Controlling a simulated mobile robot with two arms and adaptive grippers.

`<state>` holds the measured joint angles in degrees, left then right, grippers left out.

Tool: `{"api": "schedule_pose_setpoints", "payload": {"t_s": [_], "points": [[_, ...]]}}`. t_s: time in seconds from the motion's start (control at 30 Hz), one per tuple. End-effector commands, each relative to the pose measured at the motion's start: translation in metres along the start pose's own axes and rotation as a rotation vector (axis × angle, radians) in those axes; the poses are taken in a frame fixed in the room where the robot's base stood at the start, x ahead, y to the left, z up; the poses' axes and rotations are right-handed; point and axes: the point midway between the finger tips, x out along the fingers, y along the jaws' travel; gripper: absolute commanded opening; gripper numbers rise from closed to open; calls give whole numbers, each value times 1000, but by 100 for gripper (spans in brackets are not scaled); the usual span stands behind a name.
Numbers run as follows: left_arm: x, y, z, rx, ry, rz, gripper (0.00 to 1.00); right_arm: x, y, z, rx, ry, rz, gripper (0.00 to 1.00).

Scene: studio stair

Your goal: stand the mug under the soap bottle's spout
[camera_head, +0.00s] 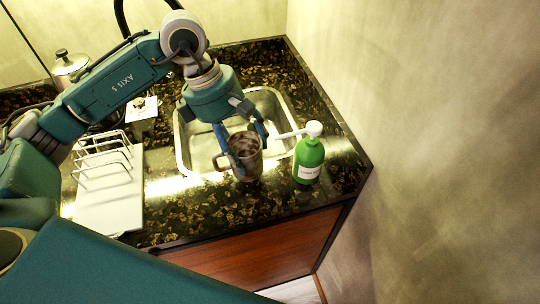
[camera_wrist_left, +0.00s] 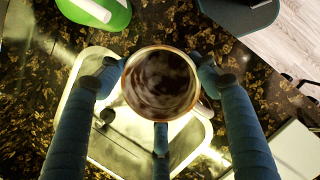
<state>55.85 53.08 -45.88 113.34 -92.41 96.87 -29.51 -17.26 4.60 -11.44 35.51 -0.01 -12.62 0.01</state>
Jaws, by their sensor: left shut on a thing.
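The brown mug (camera_head: 245,157) is upright at the front edge of the sink, left of the soap bottle. My left gripper (camera_head: 240,150) is shut on it from above, with fingers on either side. In the left wrist view the mug (camera_wrist_left: 160,83) shows its open top between the fingers of my left gripper (camera_wrist_left: 160,85). The green soap bottle (camera_head: 308,162) has a white pump, and its spout (camera_head: 288,134) points left toward the mug. I cannot tell whether the mug's base touches the counter. My right gripper is not in view.
A metal sink (camera_head: 184,150) lies behind and beside the mug. A white dish rack (camera_head: 108,190) stands on the left, and a lidded pot (camera_head: 70,66) at the back left. The dark speckled counter (camera_head: 215,215) is clear in front. A wall rises at the right.

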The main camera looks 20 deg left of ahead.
Motion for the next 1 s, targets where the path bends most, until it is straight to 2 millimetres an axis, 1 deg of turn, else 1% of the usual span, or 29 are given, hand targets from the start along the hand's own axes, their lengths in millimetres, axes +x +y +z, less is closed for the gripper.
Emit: {"api": "schedule_pose_setpoints", "payload": {"t_s": [0.03, 0.1, 0.2, 0.33, 0.4, 0.5, 0.63, 0.73, 1.0], "points": [[-1, -1, 15, 6, -3, -2, 25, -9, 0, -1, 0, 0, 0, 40], [4, -2, 28, 6, -2, -2, 25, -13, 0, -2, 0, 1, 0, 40], [10, -3, 40, 3, -1, -1, 25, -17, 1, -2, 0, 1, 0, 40], [14, -3, 48, 2, 0, 0, 25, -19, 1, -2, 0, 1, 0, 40], [15, -5, 57, 4, -1, -1, 25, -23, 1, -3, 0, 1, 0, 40], [31, -5, 50, -4, 2, -5, 25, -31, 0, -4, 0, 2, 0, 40], [46, -4, 45, -2, -1, -2, 25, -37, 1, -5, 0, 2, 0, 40], [50, -3, 44, -1, -1, 1, 25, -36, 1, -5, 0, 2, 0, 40], [53, -3, 43, 0, -1, 1, 25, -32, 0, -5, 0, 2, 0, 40]]}}
